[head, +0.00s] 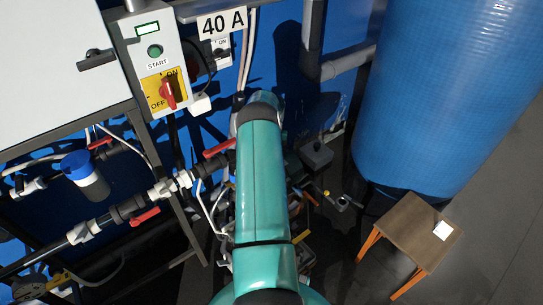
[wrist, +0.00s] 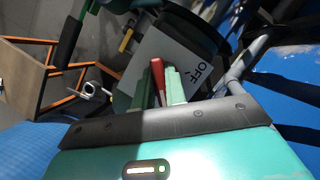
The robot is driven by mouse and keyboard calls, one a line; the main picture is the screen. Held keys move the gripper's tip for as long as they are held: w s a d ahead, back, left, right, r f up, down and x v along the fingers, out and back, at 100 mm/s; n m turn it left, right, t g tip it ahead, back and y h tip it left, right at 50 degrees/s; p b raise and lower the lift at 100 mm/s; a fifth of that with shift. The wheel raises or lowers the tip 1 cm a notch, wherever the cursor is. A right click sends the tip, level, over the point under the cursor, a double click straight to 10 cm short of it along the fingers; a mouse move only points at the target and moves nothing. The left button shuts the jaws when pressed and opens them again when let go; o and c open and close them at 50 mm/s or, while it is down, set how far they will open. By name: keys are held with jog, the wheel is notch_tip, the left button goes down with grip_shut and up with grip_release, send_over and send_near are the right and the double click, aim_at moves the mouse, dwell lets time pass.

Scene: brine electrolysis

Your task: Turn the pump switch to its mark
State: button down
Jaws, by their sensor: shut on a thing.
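In the wrist view, the pump switch shows as a red handle (wrist: 158,82) on a pale plate (wrist: 180,50) with the letters OFF to the right of the handle. My gripper (wrist: 160,73) has its two green fingers on either side of the red handle and is shut on it. Any other mark on the plate is hidden or out of view. In the head view, my teal arm reaches down and away and covers my gripper and this switch.
A panel box (head: 151,55) with a START button and a red-and-yellow ON/OFF switch (head: 166,93) stands upper left. Pipes with red valve handles (head: 145,217) run at lower left. A blue tank (head: 430,90) and a small wooden table (head: 408,228) stand right.

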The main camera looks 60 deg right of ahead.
jog(key=shift+w, duration=0.15)
jog(key=c, duration=1.4)
grip_release()
jog(key=shift+c, duration=0.2)
jog(key=v, duration=1.3)
jog(key=shift+r, duration=0.4)
jog(key=shift+d, duration=0.1)
